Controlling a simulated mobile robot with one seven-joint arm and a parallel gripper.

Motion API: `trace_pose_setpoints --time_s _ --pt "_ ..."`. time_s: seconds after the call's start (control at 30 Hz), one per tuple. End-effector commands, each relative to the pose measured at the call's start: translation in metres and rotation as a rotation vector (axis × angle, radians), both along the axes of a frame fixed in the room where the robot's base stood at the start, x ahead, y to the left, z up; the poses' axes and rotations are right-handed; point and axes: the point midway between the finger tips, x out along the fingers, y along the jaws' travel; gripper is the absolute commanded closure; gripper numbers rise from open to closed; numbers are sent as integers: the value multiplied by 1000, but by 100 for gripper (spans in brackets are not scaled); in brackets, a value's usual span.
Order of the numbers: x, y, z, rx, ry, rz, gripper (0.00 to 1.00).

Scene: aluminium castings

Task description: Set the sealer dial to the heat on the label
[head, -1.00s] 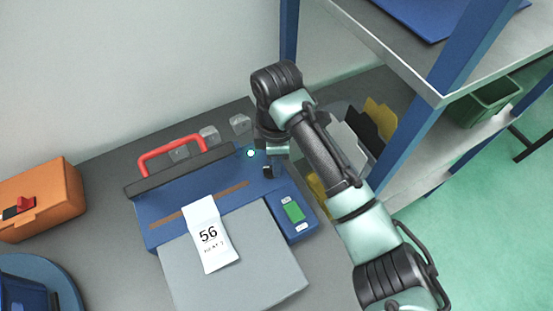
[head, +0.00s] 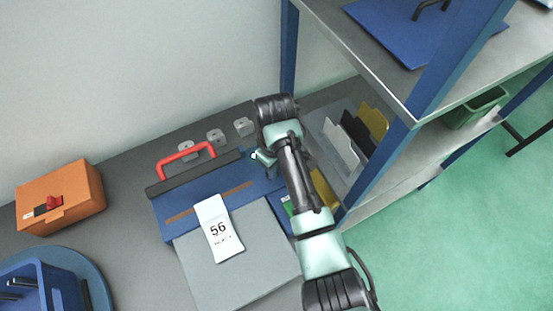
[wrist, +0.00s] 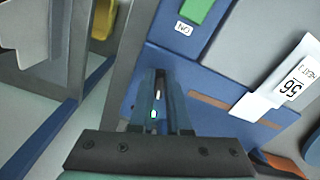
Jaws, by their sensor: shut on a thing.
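The blue heat sealer (head: 160,215) stands on the grey bench, with a red handle (head: 186,157) on its dark bar and a brown strip across its top. A white label (head: 218,228) reads 56, with a small heat line whose figure is too small to read; it also shows in the wrist view (wrist: 285,85). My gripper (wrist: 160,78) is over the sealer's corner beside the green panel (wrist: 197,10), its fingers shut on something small. I take that to be the dial; the fingers hide it and its setting. In the head view my arm hides the fingertips.
An orange box with a red switch (head: 62,195) and a blue bin on a round base (head: 45,285) stand at left. Several small grey blocks (head: 215,137) lie behind the sealer. Shelving with a blue post (head: 290,50) and upright folders (head: 358,133) stands close on the right.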

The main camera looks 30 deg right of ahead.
Motion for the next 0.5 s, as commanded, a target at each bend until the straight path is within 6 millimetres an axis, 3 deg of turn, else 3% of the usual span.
trace_pose_setpoints --time_s 0.5 --pt "-1 8 3 0 1 -465 100"
